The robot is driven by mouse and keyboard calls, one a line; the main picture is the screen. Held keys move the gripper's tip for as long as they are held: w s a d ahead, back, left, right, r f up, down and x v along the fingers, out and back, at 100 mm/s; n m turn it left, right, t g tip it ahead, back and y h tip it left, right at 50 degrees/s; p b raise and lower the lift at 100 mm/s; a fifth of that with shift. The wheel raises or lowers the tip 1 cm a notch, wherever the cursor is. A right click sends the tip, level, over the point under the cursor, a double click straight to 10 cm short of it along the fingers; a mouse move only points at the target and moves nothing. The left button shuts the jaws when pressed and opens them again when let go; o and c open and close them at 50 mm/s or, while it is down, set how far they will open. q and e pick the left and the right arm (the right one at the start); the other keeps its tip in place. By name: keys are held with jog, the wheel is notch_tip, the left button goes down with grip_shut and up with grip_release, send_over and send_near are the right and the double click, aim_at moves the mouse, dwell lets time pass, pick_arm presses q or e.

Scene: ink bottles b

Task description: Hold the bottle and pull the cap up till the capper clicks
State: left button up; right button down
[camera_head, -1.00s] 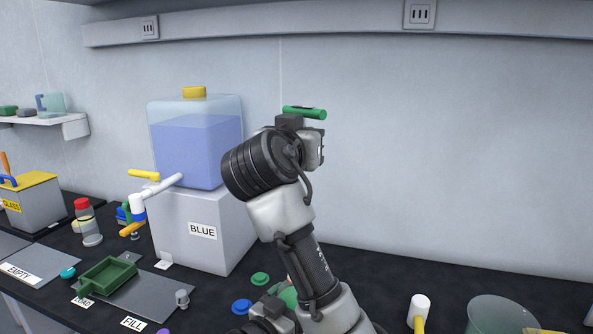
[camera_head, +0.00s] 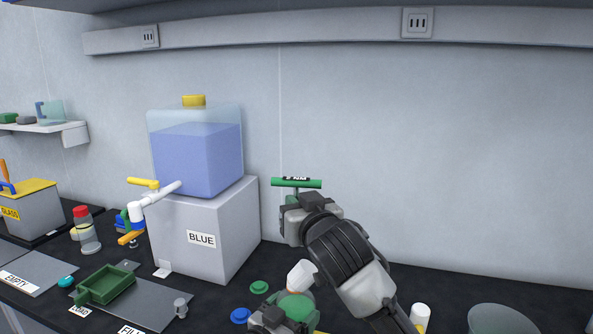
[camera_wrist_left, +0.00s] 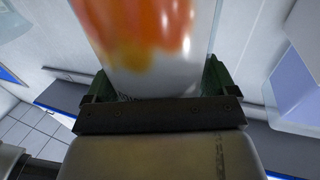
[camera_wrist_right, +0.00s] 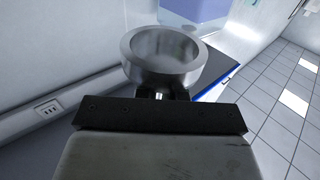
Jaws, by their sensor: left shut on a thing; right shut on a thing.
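In the left wrist view a clear bottle (camera_wrist_left: 150,65) with orange and white colouring stands between the green-edged fingers of my left gripper (camera_wrist_left: 157,88), which is shut on it. In the head view my left gripper (camera_head: 283,316) is low at the bottom edge, with a small white piece (camera_head: 300,275) just above it; I cannot tell if that is the bottle. My right gripper (camera_head: 297,212) is shut on a capper with a green T-bar handle (camera_head: 296,183), above the left gripper. In the right wrist view its hollow grey metal bell (camera_wrist_right: 163,58) shows. The cap is not clearly seen.
A blue-ink tank (camera_head: 197,155) on a white box labelled BLUE (camera_head: 202,238) stands left of my arms. Green (camera_head: 260,287) and blue (camera_head: 240,316) caps lie on the bench. A green tray (camera_head: 107,285) is further left, and a clear bowl (camera_head: 498,319) is at right.

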jog(key=f+y, duration=0.1)
jog(key=s+f+n, duration=0.1)
jog(key=f+g+y, duration=0.1)
jog(key=shift+s+f+n+y, duration=0.15)
jog(key=shift+s+n+y, duration=0.15)
jog(key=shift+s+n, duration=0.1)
jog(key=shift+f, duration=2.5)
jog(key=s+r, duration=0.4)
jog(key=s, duration=1.1)
